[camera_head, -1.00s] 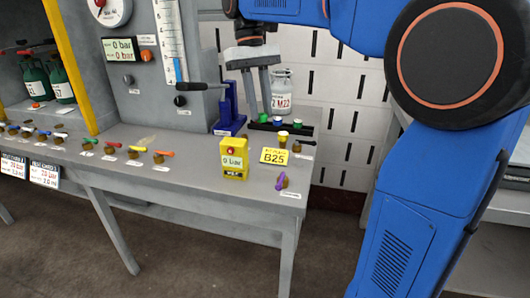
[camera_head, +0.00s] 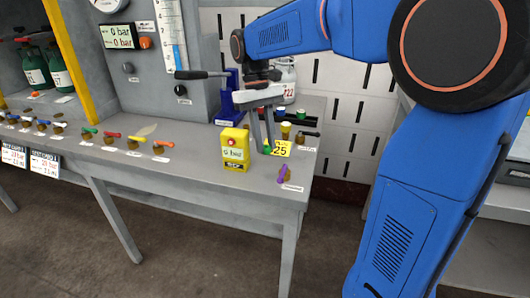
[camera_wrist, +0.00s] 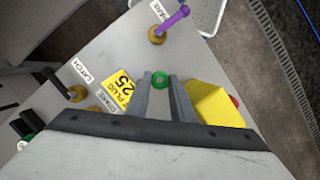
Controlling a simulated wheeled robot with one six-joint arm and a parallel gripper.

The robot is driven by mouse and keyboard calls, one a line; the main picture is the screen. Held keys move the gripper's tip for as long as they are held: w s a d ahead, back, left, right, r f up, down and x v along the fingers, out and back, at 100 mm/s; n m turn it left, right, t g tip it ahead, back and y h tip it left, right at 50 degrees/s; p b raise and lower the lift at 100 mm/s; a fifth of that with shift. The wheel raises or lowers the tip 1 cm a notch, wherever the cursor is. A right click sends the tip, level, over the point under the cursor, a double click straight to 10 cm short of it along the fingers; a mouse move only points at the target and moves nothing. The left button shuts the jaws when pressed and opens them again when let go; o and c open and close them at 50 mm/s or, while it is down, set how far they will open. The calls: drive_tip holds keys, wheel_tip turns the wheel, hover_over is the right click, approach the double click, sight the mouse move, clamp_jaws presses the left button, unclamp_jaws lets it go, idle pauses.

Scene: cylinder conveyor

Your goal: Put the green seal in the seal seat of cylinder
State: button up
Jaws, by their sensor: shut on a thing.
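My gripper (camera_head: 267,150) is shut on a small green seal (camera_head: 267,148), held between its fingertips above the front right part of the bench. In the wrist view the seal is a green ring (camera_wrist: 159,79) between the two finger ends. The grey cylinder (camera_head: 289,79) stands at the back right of the bench, beside a blue stand. Its label is partly hidden by my arm, and its seal seat cannot be made out.
A purple-handled valve (camera_head: 284,173) is near the front edge. A black rack with blue and green pieces (camera_head: 301,114) is behind. Coloured-handled valves line the bench leftward.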

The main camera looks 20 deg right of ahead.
drive_tip(key=shift+f, duration=2.05)
drive_tip(key=shift+f, duration=0.15)
drive_tip(key=o, duration=0.7)
